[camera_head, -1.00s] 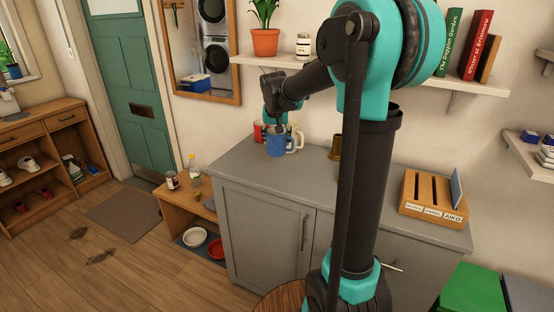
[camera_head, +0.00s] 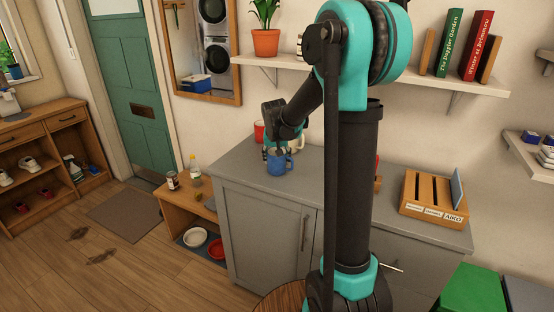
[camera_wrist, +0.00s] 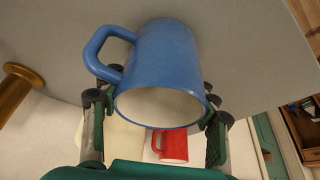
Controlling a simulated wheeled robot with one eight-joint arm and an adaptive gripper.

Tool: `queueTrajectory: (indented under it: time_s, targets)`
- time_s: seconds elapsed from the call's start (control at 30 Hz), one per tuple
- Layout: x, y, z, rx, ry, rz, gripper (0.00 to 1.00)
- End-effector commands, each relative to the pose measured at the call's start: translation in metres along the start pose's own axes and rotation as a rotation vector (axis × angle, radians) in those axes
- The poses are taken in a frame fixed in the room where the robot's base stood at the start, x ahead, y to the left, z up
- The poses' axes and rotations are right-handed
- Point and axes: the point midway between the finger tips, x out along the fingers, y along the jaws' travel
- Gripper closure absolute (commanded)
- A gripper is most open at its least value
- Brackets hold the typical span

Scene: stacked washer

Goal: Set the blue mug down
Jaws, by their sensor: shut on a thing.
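The blue mug (camera_head: 279,164) is upright over the left part of the grey cabinet top (camera_head: 240,165). My gripper (camera_head: 276,148) is above it and shut on it. In the wrist view the blue mug (camera_wrist: 165,65) fills the middle, its open mouth towards me and its handle to the upper left. The fingers of my gripper (camera_wrist: 158,112) are on either side of the mug. Whether its base touches the cabinet top I cannot tell.
A red mug (camera_head: 259,132) and a cream mug (camera_head: 296,140) stand behind; the red mug (camera_wrist: 173,146) shows below in the wrist view. A slotted wooden holder (camera_head: 432,198) is at the right. The cabinet top's front-left is clear.

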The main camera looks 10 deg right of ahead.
Motion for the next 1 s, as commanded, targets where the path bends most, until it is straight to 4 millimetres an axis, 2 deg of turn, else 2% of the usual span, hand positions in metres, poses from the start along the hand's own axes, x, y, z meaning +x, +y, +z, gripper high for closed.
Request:
queueTrajectory:
  time_s: [0.03,0.2,0.57,0.77,1.0]
  targets:
    - [0.001,0.0,0.0,0.0,0.0,0.0,0.38]
    - [0.001,0.0,0.0,0.0,0.0,0.0,0.2]
    - [-0.003,0.0,-0.001,0.0,0.0,0.0,0.2]
    - [-0.027,0.0,0.0,-0.001,0.0,0.0,0.2]
    - [-0.076,0.0,0.0,-0.002,0.0,0.0,0.2]
